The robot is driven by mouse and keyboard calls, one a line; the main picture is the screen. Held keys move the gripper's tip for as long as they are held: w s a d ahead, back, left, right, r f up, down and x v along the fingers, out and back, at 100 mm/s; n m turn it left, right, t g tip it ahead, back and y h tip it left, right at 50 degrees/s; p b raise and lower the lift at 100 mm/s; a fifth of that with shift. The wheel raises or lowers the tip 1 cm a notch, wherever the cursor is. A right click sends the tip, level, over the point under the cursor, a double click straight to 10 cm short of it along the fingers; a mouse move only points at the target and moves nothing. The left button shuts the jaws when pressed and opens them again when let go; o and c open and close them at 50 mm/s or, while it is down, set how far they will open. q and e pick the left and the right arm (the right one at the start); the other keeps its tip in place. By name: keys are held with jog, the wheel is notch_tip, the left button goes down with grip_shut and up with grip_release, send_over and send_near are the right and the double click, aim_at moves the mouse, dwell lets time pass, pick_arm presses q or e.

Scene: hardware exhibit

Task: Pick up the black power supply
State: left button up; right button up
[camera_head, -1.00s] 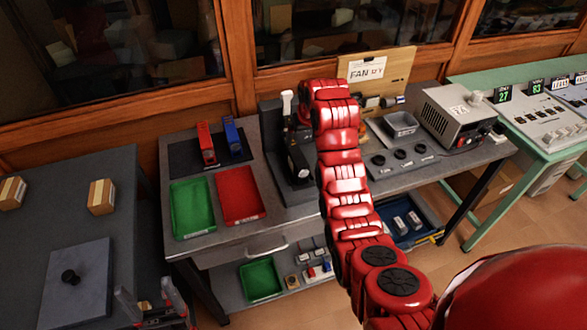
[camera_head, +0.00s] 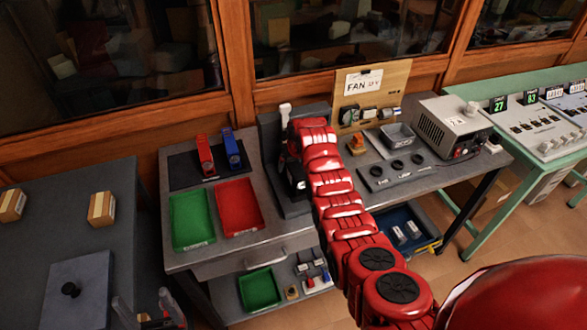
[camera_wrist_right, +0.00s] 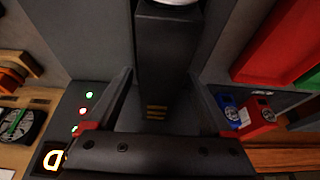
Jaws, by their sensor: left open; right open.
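A black upright block with small gold contacts (camera_wrist_right: 157,112), which I take to be the black power supply, stands in a dark stand in the right wrist view. In the head view the block (camera_head: 294,172) is mostly hidden behind my red right arm, which also hides the right gripper. My left gripper (camera_head: 148,309) is open and empty at the lower left, away from the block.
A green tray (camera_head: 191,222) and a red tray (camera_head: 239,207) lie left of the stand, with a red device (camera_head: 205,155) and a blue device (camera_head: 232,149) behind them. A grey bench unit (camera_head: 450,126) stands right. The FAN board (camera_head: 375,95) stands behind.

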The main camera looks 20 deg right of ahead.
jog(key=shift+x, duration=0.9)
jog(key=shift+s, duration=0.1)
grip_shut()
dwell(0.8)
